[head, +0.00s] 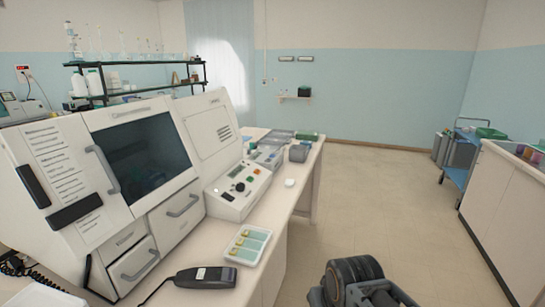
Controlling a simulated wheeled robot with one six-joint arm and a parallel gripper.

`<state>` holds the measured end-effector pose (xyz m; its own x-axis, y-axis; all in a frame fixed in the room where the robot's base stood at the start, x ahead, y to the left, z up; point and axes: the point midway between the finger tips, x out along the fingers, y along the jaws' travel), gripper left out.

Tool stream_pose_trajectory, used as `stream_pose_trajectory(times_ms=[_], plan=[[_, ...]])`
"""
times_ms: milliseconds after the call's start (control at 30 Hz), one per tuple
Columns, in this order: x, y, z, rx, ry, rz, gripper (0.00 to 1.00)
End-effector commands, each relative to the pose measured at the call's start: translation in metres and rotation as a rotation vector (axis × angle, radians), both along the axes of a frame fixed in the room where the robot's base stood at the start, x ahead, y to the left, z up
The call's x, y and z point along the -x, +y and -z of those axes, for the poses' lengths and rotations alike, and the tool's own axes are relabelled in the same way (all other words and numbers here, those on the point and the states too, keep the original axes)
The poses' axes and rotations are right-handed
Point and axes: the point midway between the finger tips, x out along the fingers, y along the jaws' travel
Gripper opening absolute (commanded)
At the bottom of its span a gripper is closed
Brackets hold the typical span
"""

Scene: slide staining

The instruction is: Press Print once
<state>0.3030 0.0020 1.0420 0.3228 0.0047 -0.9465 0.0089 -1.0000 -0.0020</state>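No button marked Print can be read in the head view. A dark, rounded part of my own arm shows at the bottom, right of the middle, away from the bench. I cannot see my gripper's fingers.
A white tray with greenish slides (247,245) and a black handheld device (205,278) lie on the bench front. Grey and green boxes (299,152) stand at its far end. A blue cart (458,165) and a counter (508,205) are at right. The floor between is clear.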

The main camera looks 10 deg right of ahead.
Motion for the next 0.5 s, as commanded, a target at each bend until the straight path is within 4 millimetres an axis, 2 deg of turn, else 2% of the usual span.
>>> stream_pose_trajectory(times_ms=[33, 400, 500], plan=[[0.0, 0.0, 0.0, 0.0, 0.0, 0.0, 0.41], [0.0, 0.0, 0.0, 0.0, 0.0, 0.0, 0.06], [0.0, 0.0, 0.0, 0.0, 0.0, 0.0, 0.0]])
